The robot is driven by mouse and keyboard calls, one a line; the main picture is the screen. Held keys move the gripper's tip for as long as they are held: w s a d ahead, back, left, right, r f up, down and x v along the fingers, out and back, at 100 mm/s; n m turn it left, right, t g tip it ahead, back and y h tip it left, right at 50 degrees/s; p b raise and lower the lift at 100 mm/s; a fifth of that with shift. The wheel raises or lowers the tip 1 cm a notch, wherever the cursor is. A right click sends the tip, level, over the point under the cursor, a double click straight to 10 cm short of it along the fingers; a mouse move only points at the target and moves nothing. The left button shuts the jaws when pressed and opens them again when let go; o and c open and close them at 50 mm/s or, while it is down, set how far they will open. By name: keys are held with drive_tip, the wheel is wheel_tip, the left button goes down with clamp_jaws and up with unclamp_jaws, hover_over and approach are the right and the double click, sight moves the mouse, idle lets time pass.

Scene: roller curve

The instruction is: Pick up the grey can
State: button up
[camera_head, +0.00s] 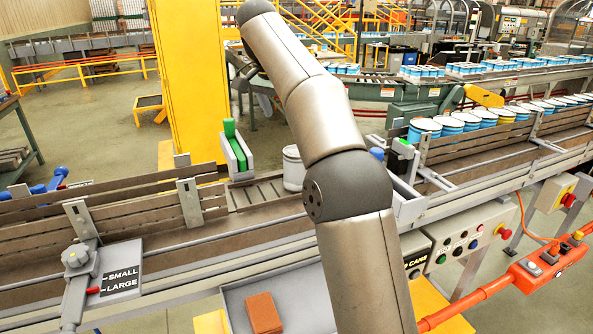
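My arm rises from the bottom of the view, bends at a dark joint and reaches up and away to the top edge. My gripper is not visible, so where it is relative to the can does not show.
Blue-banded cans (450,125) line the conveyor at right, one of them yellow. Side rails (125,190) edge the conveyor. A grey tray (312,300) in front holds an orange-brown block (263,313). Control boxes (470,235) stand at right.

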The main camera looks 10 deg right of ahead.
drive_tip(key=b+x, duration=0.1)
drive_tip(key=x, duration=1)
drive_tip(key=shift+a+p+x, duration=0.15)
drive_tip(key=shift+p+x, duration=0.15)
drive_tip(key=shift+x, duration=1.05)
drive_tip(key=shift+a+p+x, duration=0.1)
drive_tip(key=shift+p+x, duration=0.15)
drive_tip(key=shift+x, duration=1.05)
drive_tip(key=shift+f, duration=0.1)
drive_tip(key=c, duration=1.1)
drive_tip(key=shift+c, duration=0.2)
